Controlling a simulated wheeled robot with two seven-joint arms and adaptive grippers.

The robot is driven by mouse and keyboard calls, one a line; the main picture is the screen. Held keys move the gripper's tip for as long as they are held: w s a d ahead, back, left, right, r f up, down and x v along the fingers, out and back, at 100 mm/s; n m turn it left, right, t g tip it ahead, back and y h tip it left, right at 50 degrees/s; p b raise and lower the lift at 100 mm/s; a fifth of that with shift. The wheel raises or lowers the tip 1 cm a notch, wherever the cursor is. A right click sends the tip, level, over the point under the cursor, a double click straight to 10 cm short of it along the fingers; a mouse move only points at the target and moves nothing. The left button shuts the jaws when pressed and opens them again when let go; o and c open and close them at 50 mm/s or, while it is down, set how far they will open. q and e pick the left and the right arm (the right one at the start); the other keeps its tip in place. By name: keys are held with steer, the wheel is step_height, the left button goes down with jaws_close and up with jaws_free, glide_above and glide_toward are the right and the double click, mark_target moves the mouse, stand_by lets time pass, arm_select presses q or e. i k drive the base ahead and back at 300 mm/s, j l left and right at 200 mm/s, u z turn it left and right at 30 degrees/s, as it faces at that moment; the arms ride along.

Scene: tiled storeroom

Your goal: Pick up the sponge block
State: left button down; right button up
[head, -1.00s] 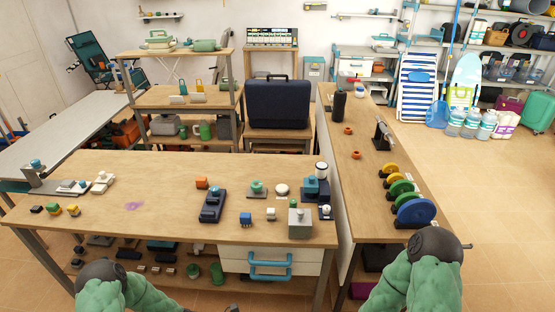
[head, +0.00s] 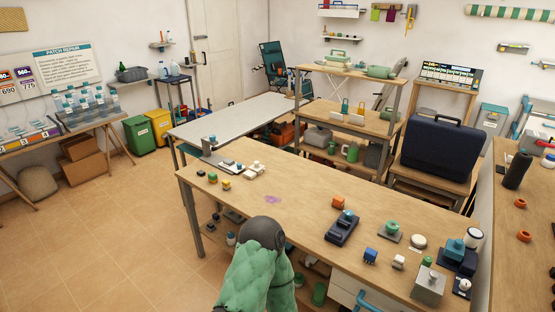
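A small yellow block with a darker part (head: 226,185) lies near the left end of the wooden workbench (head: 300,225). A similar small green and orange block (head: 212,177) lies beside it. An orange block (head: 338,202) and a blue block (head: 370,255) stand further right on the bench. I cannot tell for sure which of these is the sponge block. My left arm shows at the bottom middle, in front of the bench, but its gripper is out of the picture. My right arm and gripper are not in view.
A dark blue device (head: 342,228) and a grey metal block (head: 428,285) stand on the bench. A dark case (head: 440,147) stands behind it. A long grey table (head: 235,122) lies beyond the bench. The tiled floor at left is open, with cardboard boxes (head: 85,160) and bins further back.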

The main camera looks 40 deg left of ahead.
mark_target(213, 176)
steer(key=u, duration=1.7)
steer(key=i+j+z, duration=0.1)
steer(key=z, duration=0.4)
steer(key=i+j+z, duration=0.1)
steer(key=z, duration=0.35)
steer(key=j+z, duration=0.25)
steer(key=z, duration=0.25)
steer(key=i+j, duration=0.05)
